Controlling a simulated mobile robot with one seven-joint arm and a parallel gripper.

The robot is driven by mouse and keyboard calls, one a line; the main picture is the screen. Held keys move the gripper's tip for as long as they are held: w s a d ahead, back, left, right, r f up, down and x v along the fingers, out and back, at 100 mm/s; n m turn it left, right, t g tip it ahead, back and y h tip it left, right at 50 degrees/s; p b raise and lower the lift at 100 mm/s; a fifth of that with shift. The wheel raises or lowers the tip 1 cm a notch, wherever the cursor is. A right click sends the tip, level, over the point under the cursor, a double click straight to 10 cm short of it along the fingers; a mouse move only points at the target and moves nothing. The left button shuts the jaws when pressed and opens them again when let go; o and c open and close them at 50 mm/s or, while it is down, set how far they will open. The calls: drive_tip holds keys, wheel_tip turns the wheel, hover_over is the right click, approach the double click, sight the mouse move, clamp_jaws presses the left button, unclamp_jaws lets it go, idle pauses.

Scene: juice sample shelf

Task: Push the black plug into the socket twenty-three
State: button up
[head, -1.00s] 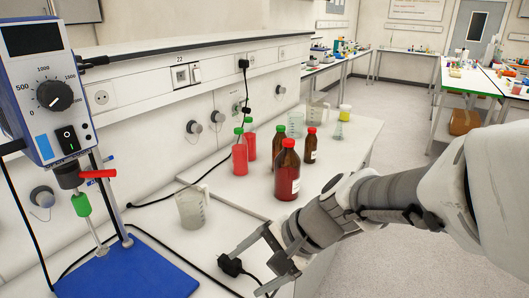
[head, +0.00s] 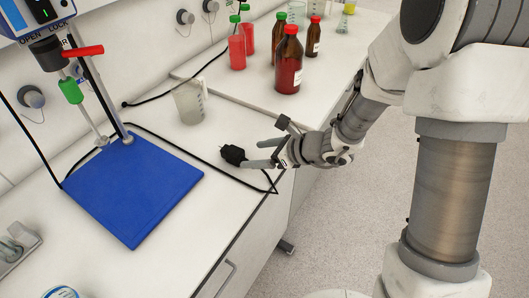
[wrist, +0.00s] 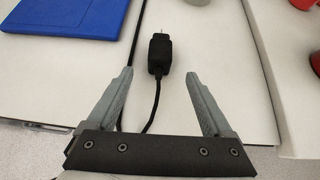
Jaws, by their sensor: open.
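The black plug (head: 232,154) lies on the white bench near its front edge. In the wrist view the plug (wrist: 159,55) points away from me, its cable trailing back between the fingers. My gripper (head: 264,142) is open and low over the bench, to the right of the plug. In the wrist view my gripper (wrist: 160,73) has a finger on either side of the plug's line, touching neither side; the plug's body is around the fingertips and partly beyond them. Socket twenty-three is not visible in the current views.
A blue stand base (head: 133,188) is left of the plug. A beaker (head: 189,103) stands behind it. A brown bottle (head: 288,62) and red bottles (head: 237,50) stand farther back. The black cable (head: 190,148) runs across the bench.

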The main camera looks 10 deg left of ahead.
sight(242, 155)
drive_tip(key=b+x, duration=0.2)
drive_tip(key=x, duration=0.3)
drive_tip(key=shift+f+b, duration=0.3)
drive_tip(key=shift+b, duration=0.05)
drive_tip(key=shift+b+x, duration=0.6)
drive_tip(key=shift+x, duration=0.4)
drive_tip(key=shift+a+r, duration=0.1)
drive_tip(key=shift+r, duration=0.1)
clamp_jaws()
drive_tip(key=shift+r+p, duration=1.85)
drive_tip(key=shift+r, duration=0.75)
drive_tip(key=w+d+r+m+t+h, duration=0.1)
drive_tip(key=d+r+m+t+h, duration=0.1)
drive_tip(key=d, duration=0.8)
drive_tip(key=w+d+r+m+t+h, duration=0.2)
drive_tip(key=d+m, duration=0.3)
drive_tip(key=d, duration=0.4)
drive_tip(key=w+d+r+m+t+h, duration=0.2)
drive_tip(key=d+r+m+t+h, duration=0.1)
drive_tip(key=d, duration=0.7)
drive_tip(key=shift+d+r, duration=0.3)
drive_tip(key=shift+r, duration=0.2)
